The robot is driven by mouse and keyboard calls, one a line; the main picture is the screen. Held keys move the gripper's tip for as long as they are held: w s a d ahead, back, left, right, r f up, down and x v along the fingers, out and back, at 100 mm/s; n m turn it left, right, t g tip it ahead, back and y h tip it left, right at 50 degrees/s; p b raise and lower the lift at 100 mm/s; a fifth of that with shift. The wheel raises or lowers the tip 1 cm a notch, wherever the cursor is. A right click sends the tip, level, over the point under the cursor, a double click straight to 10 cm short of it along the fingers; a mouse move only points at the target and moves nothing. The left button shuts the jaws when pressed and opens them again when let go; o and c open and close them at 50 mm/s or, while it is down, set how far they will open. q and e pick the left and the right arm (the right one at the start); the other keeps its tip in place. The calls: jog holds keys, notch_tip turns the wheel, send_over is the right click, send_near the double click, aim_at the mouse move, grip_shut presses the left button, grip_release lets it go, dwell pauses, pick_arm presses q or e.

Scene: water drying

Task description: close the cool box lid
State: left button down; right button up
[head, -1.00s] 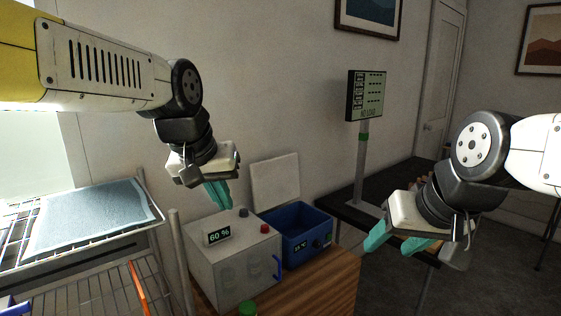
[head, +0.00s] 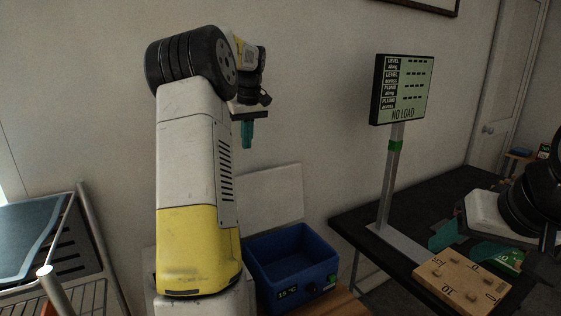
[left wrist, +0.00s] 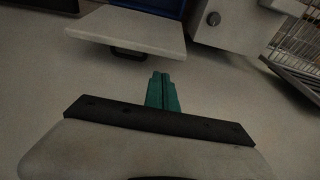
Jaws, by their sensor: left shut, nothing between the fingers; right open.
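The cool box (head: 293,262) is a blue open-topped box with a small temperature display and knobs on its front. Its white lid (head: 271,195) stands raised at the back, near the wall, and the inside of the box shows. My left gripper (head: 247,146) is shut and empty, pointing down above the lid's upper left, near the wall. In the left wrist view, its teal fingers (left wrist: 162,92) are together just short of the lid (left wrist: 127,32) and its dark handle (left wrist: 128,51), apart from them. My right gripper (head: 462,244) is open at the right, over the dark table.
A display on a post (head: 392,150) reads NO LOAD. A wooden block with numbers (head: 461,282) lies on the dark table (head: 352,222). A wire rack (head: 92,235) stands at the left. A white box (left wrist: 222,22) stands beside the cool box.

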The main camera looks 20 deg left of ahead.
pick_arm(q)
jog(key=x, duration=1)
jog(key=shift+w, duration=0.2)
